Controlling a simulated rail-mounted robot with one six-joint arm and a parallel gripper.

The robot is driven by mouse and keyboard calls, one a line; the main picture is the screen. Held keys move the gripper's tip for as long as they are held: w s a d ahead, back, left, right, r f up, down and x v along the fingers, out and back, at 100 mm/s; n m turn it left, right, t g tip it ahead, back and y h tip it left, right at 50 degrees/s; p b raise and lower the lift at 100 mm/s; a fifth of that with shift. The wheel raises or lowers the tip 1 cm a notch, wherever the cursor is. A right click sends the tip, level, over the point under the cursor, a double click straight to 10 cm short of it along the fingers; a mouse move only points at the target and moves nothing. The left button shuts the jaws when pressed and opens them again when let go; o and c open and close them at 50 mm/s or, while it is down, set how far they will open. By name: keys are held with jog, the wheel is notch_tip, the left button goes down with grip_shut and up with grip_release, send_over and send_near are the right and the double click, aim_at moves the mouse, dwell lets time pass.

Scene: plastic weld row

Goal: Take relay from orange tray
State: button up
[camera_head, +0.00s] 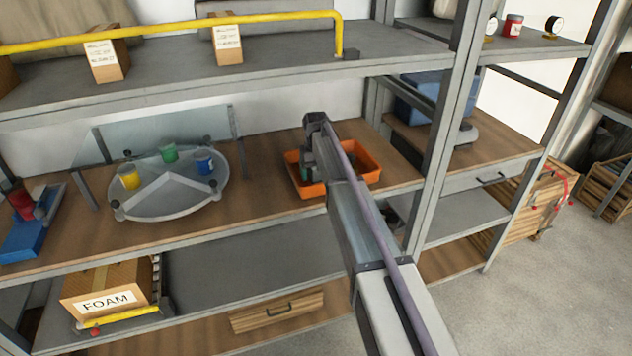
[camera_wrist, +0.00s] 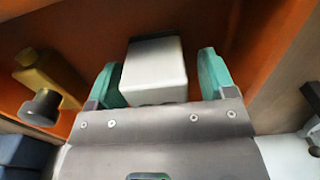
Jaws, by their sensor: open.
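The orange tray (camera_head: 312,190) sits on the wooden middle shelf, and its orange wall (camera_wrist: 225,22) fills the back of the wrist view. A pale grey, boxy block (camera_wrist: 155,65), which looks like the relay, is inside it. My gripper (camera_wrist: 160,82) is open, with one teal fingertip on each side of the block. A narrow gap shows on the right; on the left the fingertip overlaps the block's edge, so I cannot tell if they touch. In the head view my gripper (camera_head: 307,172) reaches down into the tray and hides much of its inside.
A yellow part with a dark knob (camera_wrist: 48,85) lies left of my gripper in the wrist view. On the shelf left of the tray stands a round grey turntable (camera_head: 170,195) with yellow, green and blue cups. A grey shelf post (camera_head: 450,130) rises right of the tray.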

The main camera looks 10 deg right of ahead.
jog(key=shift+r, duration=0.15)
jog(key=shift+c, duration=0.2)
jog(key=c, duration=1)
